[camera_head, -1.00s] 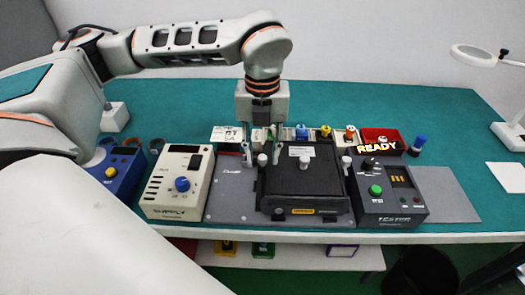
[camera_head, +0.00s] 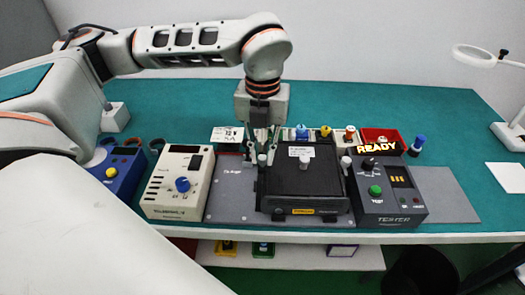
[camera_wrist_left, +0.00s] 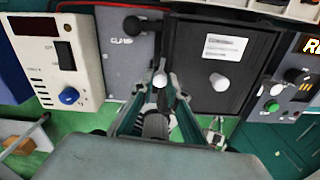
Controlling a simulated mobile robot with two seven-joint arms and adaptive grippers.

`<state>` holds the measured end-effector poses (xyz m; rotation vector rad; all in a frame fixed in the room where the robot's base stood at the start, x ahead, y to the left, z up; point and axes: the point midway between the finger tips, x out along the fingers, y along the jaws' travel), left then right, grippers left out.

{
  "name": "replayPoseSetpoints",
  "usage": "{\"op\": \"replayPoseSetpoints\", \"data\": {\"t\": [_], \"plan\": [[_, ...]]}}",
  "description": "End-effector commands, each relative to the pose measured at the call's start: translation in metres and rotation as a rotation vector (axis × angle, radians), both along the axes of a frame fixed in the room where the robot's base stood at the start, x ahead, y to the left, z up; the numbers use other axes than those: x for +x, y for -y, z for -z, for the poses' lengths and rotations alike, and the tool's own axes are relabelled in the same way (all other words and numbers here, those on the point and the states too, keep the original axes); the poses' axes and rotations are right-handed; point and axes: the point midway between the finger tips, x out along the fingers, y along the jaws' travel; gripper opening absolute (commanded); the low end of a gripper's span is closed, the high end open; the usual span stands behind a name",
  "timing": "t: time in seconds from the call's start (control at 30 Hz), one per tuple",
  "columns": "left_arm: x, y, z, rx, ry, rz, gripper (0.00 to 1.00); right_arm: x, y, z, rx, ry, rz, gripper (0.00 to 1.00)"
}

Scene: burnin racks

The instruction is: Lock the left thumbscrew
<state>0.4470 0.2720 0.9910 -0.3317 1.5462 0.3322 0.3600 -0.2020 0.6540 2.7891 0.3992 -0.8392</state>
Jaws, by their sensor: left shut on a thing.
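The left thumbscrew is a small pale knob (camera_head: 262,160) at the left edge of the black test fixture (camera_head: 326,182). My left gripper (camera_head: 262,156) points straight down over it, with its fingertips closed around the knob. In the left wrist view, the pale knob (camera_wrist_left: 160,80) shows between the two fingertips (camera_wrist_left: 160,86). A matching right thumbscrew (camera_head: 346,161) stands at the fixture's right edge. A pale lid knob (camera_head: 305,164) sits on the closed black lid. Whether the thumbscrew is turned cannot be told. My right gripper is out of view.
A cream supply box (camera_head: 180,186) stands left of the grey plate (camera_head: 232,190). A tester (camera_head: 392,205) with a READY sign (camera_head: 380,148) stands to the right. Small colored parts and a red bin (camera_head: 382,140) line the back. The teal mat behind is mostly clear.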

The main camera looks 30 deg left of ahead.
Motion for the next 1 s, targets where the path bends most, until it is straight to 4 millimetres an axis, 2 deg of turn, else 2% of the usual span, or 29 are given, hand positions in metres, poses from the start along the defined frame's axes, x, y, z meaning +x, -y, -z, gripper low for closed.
{"op": "replayPoseSetpoints", "data": {"t": [1.0], "plan": [[0.001,0.0,-0.003,0.001,0.004,0.943,0.0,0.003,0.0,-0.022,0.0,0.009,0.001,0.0]]}}
